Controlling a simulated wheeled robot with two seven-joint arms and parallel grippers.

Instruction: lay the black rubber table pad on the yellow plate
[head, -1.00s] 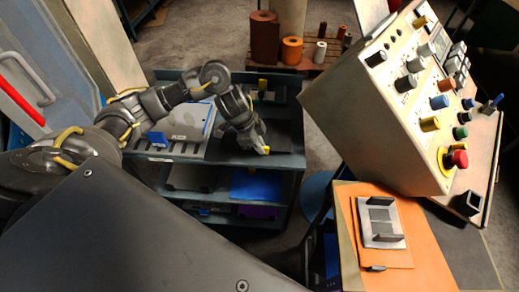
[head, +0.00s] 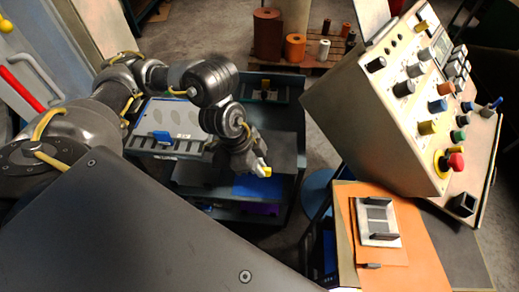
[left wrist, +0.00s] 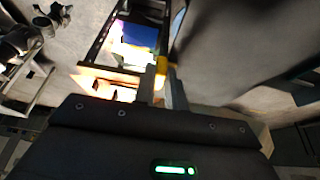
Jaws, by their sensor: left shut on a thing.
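My left gripper (head: 262,171), with yellow on its fingertips, is shut on the black rubber table pad (head: 287,152) in front of the shelf trolley. The pad is a dark flat sheet, held by its edge, and the gripper and wrist hide part of it. In the left wrist view a large dark sheet fills the upper right (left wrist: 235,45), beside the fingers (left wrist: 165,85). I cannot make out a clearly yellow plate; an orange sheet (head: 420,262) lies on the bench at right. My right gripper is not in view.
The control console (head: 345,95) with knobs rises behind the bench. The trolley carries a grey plate (head: 165,117), a blue sheet (head: 252,188) and a purple one below. Rolls stand on a pallet behind.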

